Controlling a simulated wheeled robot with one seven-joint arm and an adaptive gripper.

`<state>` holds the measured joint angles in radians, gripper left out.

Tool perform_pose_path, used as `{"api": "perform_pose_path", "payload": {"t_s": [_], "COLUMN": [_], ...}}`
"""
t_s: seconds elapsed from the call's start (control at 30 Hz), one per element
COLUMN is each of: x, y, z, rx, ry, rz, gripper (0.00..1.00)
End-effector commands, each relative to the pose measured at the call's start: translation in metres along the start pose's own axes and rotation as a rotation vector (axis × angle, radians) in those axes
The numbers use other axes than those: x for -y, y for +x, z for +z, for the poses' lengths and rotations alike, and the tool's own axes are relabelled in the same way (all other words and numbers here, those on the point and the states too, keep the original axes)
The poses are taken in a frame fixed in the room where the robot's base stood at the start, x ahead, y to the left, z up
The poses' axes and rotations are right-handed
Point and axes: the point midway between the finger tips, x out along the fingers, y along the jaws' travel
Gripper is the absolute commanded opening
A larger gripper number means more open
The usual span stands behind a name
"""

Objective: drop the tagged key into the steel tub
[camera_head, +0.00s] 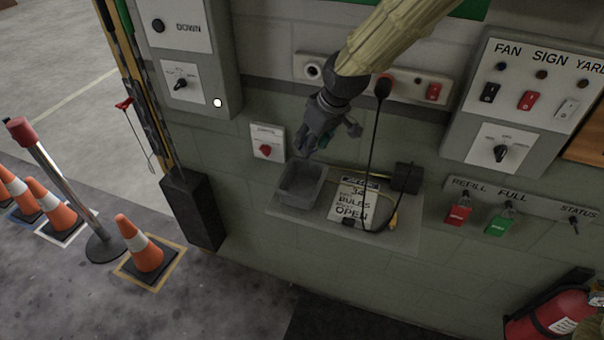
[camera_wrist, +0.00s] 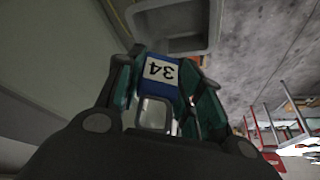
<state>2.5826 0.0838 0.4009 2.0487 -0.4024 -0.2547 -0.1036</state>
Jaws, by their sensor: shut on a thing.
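The steel tub (camera_head: 284,194) is a grey open box at the left end of a small wall shelf, and it looks empty inside. My gripper (camera_head: 326,143) hangs above and slightly right of the tub, pointing down. In the wrist view its teal fingers are closed on the tagged key (camera_wrist: 160,72), which shows a white tag marked 34 with a blue border. The metal part of the key cannot be made out clearly. The tub's rim (camera_wrist: 140,8) shows beyond the fingertips at the top of the wrist view, apart from the tag.
The shelf (camera_head: 395,238) also holds a printed card (camera_head: 352,203), a dark block (camera_head: 406,177) and a cable (camera_head: 369,150) hanging close to my gripper's right. A switch box with a red knob (camera_head: 267,143) is on the wall at left. Padlocks (camera_head: 458,213) hang at right.

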Motion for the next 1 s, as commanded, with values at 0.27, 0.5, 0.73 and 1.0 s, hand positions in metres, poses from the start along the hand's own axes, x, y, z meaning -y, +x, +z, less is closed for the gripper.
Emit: {"api": "perform_pose_path", "payload": {"t_s": [0.27, 0.5, 0.73, 1.0], "x": [0.000, 0.000, 0.000, 0.000], "y": [0.011, 0.035, 0.052, 0.054], "z": [0.005, 0.015, 0.022, 0.023], "rx": [0.001, 0.000, 0.001, 0.000], "ry": [-0.001, -0.001, -0.001, -0.001], "rz": [-0.001, -0.001, 0.000, 0.000], "gripper": [0.13, 0.13, 0.13, 0.13]}}
